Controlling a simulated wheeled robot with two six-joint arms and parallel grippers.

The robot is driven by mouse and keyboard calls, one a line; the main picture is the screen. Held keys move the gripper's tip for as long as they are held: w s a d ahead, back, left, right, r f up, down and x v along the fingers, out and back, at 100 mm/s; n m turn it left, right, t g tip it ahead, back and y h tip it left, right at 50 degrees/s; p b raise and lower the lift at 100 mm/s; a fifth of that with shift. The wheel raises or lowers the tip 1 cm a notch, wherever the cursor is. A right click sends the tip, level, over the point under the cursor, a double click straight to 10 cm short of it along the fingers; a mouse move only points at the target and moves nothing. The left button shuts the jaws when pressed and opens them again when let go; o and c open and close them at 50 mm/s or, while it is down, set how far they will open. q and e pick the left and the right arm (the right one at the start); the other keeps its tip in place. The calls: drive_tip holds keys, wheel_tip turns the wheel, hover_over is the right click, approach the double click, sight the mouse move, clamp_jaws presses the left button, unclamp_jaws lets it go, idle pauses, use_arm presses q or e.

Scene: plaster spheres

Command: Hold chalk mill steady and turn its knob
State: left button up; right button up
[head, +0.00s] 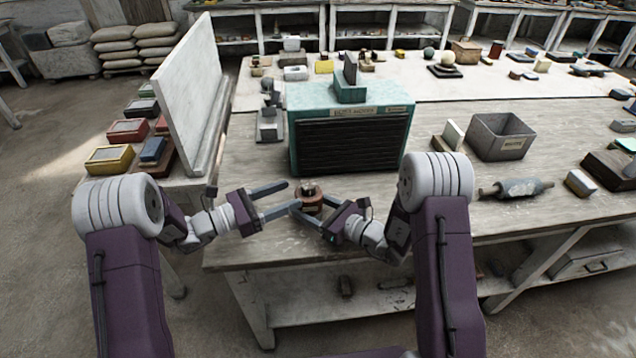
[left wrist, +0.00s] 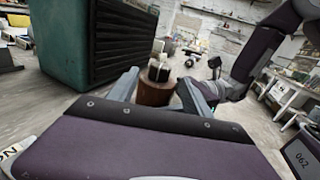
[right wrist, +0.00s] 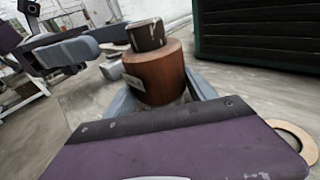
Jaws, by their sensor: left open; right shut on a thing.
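The chalk mill (head: 309,203), a small reddish-brown wooden cylinder, stands upright near the table's front edge, left of centre. Its darker, narrower knob (right wrist: 146,35) with a pale top sits on the body in the right wrist view. My right gripper (head: 311,210) is shut on the mill's body, one finger on each side, below the knob. My left gripper (head: 290,195) is open at the mill's left side. In the left wrist view the mill's body (left wrist: 154,92) shows ahead between the parted fingers; contact cannot be told.
A teal cabinet (head: 297,150) with a dark slatted front stands close behind the mill. A grey bin (head: 503,140) and a grey roller (head: 520,188) lie to the right. An upright pale board (head: 190,95) stands at left.

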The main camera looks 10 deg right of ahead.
sight(315, 184)
use_arm(q)
drive_tip(key=x, duration=0.9)
drive_tip(key=shift+w+d, duration=0.1)
drive_tip(key=shift+d, duration=0.25)
clamp_jaws()
